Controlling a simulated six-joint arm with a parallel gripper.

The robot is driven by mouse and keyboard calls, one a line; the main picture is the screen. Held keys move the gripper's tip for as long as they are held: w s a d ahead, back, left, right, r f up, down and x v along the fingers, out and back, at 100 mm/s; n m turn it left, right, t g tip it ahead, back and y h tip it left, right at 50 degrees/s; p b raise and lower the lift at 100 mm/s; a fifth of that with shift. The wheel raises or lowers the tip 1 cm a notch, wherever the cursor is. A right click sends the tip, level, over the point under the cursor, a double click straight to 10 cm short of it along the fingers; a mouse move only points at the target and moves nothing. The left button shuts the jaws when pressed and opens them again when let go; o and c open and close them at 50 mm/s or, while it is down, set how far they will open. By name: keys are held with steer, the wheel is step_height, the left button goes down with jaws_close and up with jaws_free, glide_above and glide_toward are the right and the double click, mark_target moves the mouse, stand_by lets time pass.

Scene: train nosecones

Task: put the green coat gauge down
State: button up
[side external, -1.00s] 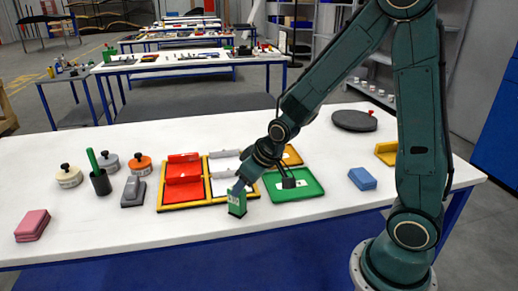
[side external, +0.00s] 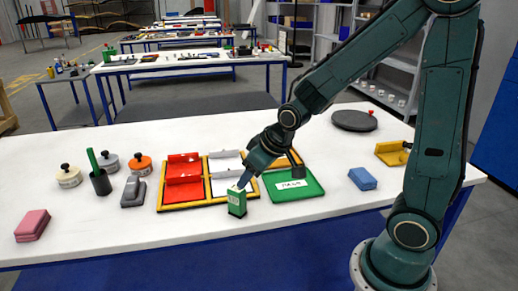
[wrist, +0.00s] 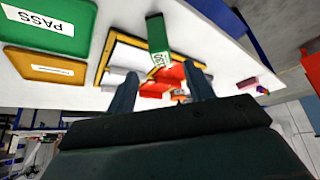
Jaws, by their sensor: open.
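The green coat gauge (side external: 237,203), a small green block with a pale top, stands upright on the white table in front of the framed red and white trays. In the wrist view the green coat gauge (wrist: 157,36) shows beyond the fingertips, with a white marked end towards me. My gripper (side external: 243,183) is just above and to the right of the gauge in the side view. In the wrist view my gripper (wrist: 161,78) has its two fingers spread apart with nothing held between them. The gauge looks clear of the fingers.
A green PASS tray (side external: 293,186) lies to the right of the gauge, beside the yellow frame (side external: 200,202) with red and white trays. A grey tool (side external: 133,191), pink block (side external: 32,226) and blue block (side external: 362,179) lie around. Table left of the gauge's front is clear.

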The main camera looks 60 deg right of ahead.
steer(key=s+a+r, duration=0.1)
steer(key=s+r, duration=0.5)
steer(key=s, duration=0.3)
steer(key=s+a+r, duration=0.1)
steer(key=s+r, duration=0.5)
steer(key=s, duration=0.3)
steer(key=shift+r, duration=0.25)
